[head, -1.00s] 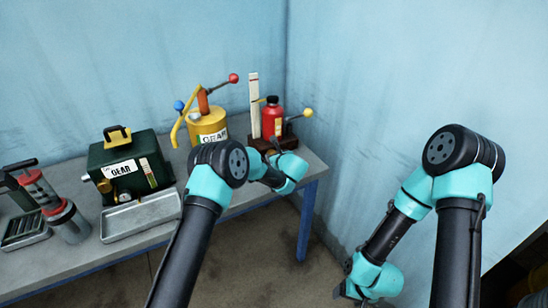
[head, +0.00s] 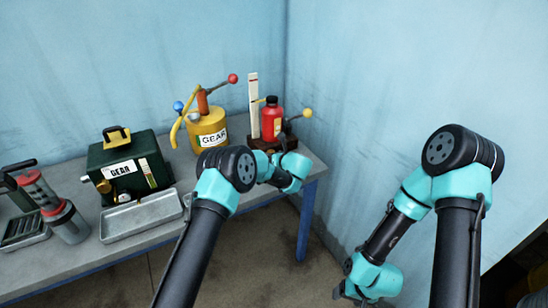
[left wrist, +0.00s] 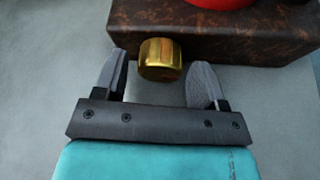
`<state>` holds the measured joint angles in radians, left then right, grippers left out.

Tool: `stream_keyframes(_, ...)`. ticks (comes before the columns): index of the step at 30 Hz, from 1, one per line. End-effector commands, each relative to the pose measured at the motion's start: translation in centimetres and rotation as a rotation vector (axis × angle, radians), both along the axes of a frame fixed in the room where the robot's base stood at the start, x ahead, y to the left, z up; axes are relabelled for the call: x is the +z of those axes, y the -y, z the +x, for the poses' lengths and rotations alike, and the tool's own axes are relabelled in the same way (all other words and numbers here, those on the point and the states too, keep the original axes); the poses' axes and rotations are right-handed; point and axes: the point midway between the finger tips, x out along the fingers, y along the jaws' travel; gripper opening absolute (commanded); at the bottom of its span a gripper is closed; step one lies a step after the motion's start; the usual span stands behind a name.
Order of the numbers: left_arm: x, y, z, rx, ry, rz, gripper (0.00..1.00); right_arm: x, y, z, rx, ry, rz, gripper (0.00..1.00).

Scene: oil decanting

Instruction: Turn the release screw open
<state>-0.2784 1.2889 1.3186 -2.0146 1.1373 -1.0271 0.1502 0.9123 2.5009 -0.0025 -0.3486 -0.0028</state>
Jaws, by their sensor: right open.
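The brass release screw (left wrist: 161,59) sticks out from the brown base block (left wrist: 215,36) of the red bottle jack (head: 271,120). In the left wrist view my left gripper (left wrist: 159,72) is open, with one finger on each side of the screw and a small gap to it on both sides. In the head view the left forearm hides the screw and most of the left gripper. My right gripper (head: 342,292) hangs low beside the table, open and away from the jack.
A white ruler (head: 253,105) stands just beside the jack. Further left are a green GEAR box (head: 128,163), a metal tray (head: 140,217) and a grey-red cylinder (head: 66,222). Walls close off the back and right.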

Motion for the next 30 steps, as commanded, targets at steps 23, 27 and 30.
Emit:
stream_keyframes(23,2.0,3.0,-4.0,-0.003,-0.001,0.000,0.71,0.0,0.0,0.0,0.000,0.000,0.000,0.71)
stream_keyframes(27,3.0,4.5,-6.1,-0.003,-0.001,0.000,0.71,0.0,0.0,0.0,0.000,0.000,0.000,0.71)
stream_keyframes(30,3.8,5.5,-7.5,-0.004,0.001,0.000,0.71,0.0,0.0,0.0,0.000,0.000,0.000,0.71)
